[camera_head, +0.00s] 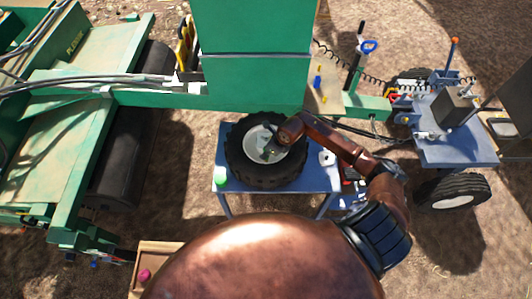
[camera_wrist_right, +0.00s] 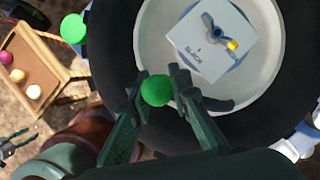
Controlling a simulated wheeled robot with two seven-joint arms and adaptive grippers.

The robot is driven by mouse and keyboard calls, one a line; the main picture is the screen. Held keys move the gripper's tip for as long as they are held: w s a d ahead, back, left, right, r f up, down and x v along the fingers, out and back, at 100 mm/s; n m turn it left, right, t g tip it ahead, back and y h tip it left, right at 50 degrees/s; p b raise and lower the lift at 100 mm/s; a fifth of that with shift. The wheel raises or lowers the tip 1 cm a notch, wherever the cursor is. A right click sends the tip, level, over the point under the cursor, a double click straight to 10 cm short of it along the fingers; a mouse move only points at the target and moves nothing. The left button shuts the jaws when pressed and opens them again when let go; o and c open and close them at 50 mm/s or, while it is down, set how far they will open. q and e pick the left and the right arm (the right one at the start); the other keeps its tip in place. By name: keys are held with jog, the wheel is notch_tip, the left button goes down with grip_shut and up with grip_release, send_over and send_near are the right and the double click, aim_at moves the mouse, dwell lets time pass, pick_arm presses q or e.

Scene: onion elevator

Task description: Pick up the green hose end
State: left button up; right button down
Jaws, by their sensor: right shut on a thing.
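My right gripper (camera_head: 270,153) is over the white hub of a big black tire (camera_head: 238,160). In the right wrist view, its fingers (camera_wrist_right: 154,93) are closed on a round green ball (camera_wrist_right: 156,90), which looks like the green hose end; no hose can be made out on it. A second green ball sits at the left corner of the blue table (camera_head: 221,175); it also shows in the right wrist view (camera_wrist_right: 73,28). A small dark claw at the left edge of the right wrist view (camera_wrist_right: 12,143) looks like my left gripper; its jaws are unclear.
The tire lies flat on the blue table (camera_head: 316,183). A wooden tray (camera_head: 160,247) with colored balls stands at lower left. Green machinery (camera_head: 255,80) stands behind; a blue cart (camera_head: 455,150) is at right.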

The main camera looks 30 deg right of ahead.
jog(key=shift+r, duration=0.5)
notch_tip(320, 180, up, 2)
jog(key=shift+r, duration=0.2)
jog(key=s+a+r+b, duration=0.1)
jog(key=s+r, duration=0.8)
jog(key=s, duration=0.5)
jog(key=shift+r, duration=0.3)
